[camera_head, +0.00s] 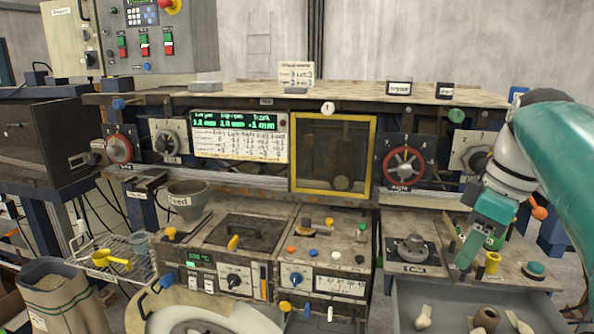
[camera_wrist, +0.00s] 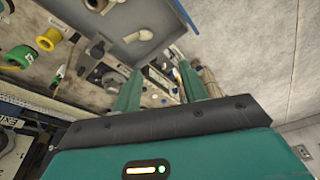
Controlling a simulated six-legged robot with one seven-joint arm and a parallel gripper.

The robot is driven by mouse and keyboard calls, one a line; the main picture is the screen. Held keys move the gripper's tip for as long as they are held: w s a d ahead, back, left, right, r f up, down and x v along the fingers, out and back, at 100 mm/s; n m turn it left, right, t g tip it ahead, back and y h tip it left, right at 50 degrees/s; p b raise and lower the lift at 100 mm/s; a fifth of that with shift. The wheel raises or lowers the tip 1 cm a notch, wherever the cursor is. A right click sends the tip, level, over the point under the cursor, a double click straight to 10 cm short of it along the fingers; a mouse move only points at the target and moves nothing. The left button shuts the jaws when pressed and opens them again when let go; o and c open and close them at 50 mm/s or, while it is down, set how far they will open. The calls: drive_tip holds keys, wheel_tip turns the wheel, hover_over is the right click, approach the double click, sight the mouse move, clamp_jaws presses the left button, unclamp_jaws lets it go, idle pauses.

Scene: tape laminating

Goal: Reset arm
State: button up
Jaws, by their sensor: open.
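My gripper (camera_head: 467,258) hangs from my teal and white arm at the right of the head view, pointing down over the right part of the bench. In the wrist view its two teal fingers (camera_wrist: 160,88) are apart, with no object seen held between them. A yellow cylinder (camera_head: 492,262) stands just right of the fingers in the head view. A green object (camera_head: 494,241) is partly hidden behind my gripper. Whether the fingers touch anything on the bench cannot be told.
An open drawer (camera_head: 405,300) with several pale and brown pieces lies below my gripper. A red dial (camera_head: 404,165) and a yellow-framed window (camera_head: 333,153) are on the back panel. Open space lies above the bench.

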drive_tip(key=s+a+f+m+t+h, duration=0.1)
drive_tip(key=s+a+f+m, duration=0.3)
drive_tip(key=f, duration=0.4)
drive_tip(key=s+a+f+m+t+h, duration=0.1)
drive_tip(key=s+a+f+m+t, duration=0.1)
drive_tip(key=s+a+f+m, duration=0.3)
drive_tip(key=s+a+f, duration=0.1)
drive_tip(key=a+f, duration=0.2)
drive_tip(key=f, duration=0.1)
drive_tip(key=shift+s+f+t, duration=0.15)
drive_tip(key=shift+s+t, duration=0.05)
drive_tip(key=shift+t, duration=0.2)
drive_tip(key=shift+a, duration=0.1)
